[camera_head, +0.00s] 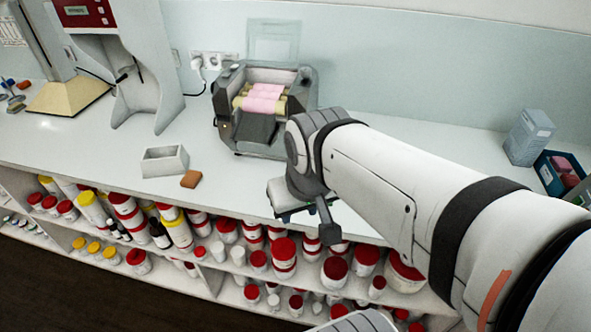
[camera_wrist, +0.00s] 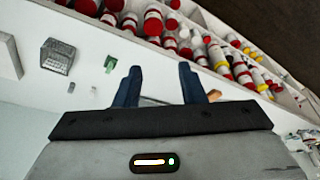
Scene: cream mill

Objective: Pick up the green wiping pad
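My gripper (camera_wrist: 160,69) shows two dark blue fingers held apart in the wrist view, with nothing clearly held between them. In the head view my gripper (camera_head: 292,212) hangs low at the counter's front edge, partly hidden by my wrist. A small green thing (camera_wrist: 110,63) lies on the white counter in the wrist view, left of the fingers and apart from them. It is too small to tell for sure that it is the wiping pad. No green pad shows in the head view, where my arm covers part of the counter.
A roller mill (camera_head: 261,130) with pink cream stands behind my gripper. A white open box (camera_head: 165,161) and a brown block (camera_head: 191,179) lie to the left. A blue bin (camera_head: 545,171) stands at the right. Shelves of red-lidded jars (camera_head: 284,250) run below the counter.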

